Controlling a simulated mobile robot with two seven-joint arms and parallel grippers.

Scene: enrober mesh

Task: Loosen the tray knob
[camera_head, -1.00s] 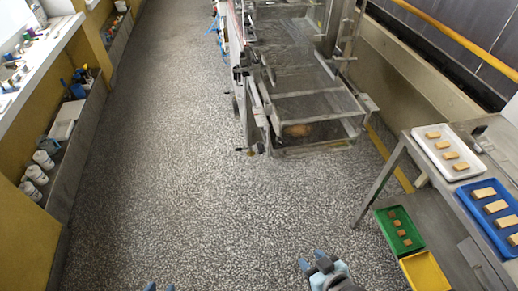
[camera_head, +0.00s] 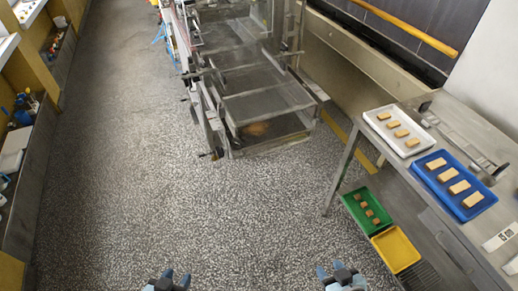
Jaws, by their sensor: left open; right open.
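The enrober machine (camera_head: 222,110), a steel frame with mesh and trays, stands ahead at upper centre in the head view. A small dark knob (camera_head: 216,153) sticks out at the lower left of its near end. I cannot tell for sure that this is the tray knob. A tray (camera_head: 270,145) with a brown patch sits low in the near end. My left gripper (camera_head: 168,276) is open and empty at the bottom edge, well short of the machine. My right gripper (camera_head: 336,270) is open and empty at the bottom, right of centre.
A steel table (camera_head: 415,183) at right bears a white tray (camera_head: 424,145) and a blue tray (camera_head: 448,203) with biscuit-like pieces. A green crate (camera_head: 352,210) and a yellow crate (camera_head: 383,262) sit low beside it. Speckled floor (camera_head: 120,170) is clear left and ahead.

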